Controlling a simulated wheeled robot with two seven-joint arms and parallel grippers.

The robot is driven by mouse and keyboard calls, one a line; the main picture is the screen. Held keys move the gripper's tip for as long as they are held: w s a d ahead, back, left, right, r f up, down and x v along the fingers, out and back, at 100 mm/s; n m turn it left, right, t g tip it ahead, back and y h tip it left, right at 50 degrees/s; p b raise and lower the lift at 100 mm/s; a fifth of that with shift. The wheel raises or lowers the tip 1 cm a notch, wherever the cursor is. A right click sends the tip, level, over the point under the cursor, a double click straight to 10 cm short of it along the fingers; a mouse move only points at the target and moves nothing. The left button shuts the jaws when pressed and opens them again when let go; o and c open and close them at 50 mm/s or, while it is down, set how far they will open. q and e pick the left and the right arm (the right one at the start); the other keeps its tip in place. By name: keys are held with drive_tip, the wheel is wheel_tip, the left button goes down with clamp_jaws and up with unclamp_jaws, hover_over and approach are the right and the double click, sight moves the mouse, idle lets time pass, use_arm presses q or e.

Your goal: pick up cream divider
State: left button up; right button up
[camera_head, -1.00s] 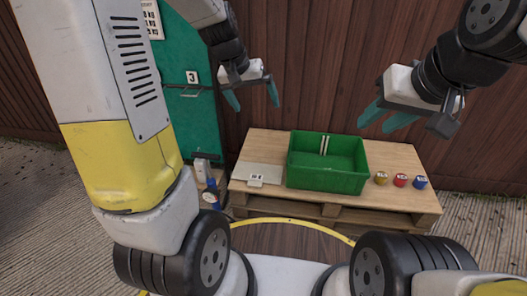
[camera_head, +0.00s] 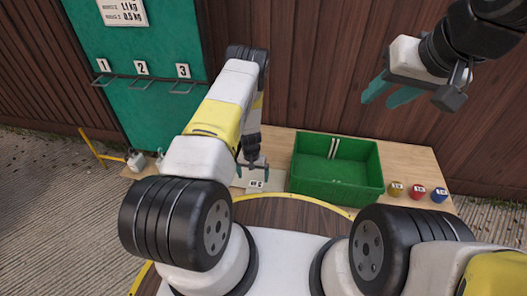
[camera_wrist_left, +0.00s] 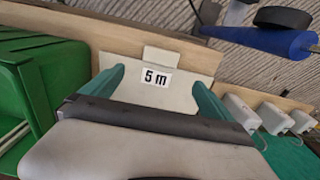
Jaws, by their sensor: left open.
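The cream divider (camera_head: 240,181) is a flat pale panel lying on the wooden pallet table, left of the green crate. In the left wrist view the divider (camera_wrist_left: 184,58) shows beyond my fingers, with the tab near the middle. My left gripper (camera_head: 253,173) is open and points down just over the divider; in the left wrist view its fingers (camera_wrist_left: 160,85) stand apart on either side of the label. I cannot tell whether they touch it. My right gripper (camera_head: 388,92) is open and empty, high above the crate's right side.
The green crate (camera_head: 335,190) stands right of the divider, with pale strips on its inner back wall. Yellow, red and blue cans (camera_head: 418,192) stand at the table's right. A blue cylinder (camera_wrist_left: 260,40) shows in the wrist view. A green board with numbered hooks is behind left.

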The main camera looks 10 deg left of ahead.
sight(254, 190)
use_arm(q)
drive_tip(key=f, duration=1)
drive_tip(key=shift+s+f, duration=0.1)
drive_tip(key=shift+s, duration=0.2)
drive_tip(key=c, duration=1.6)
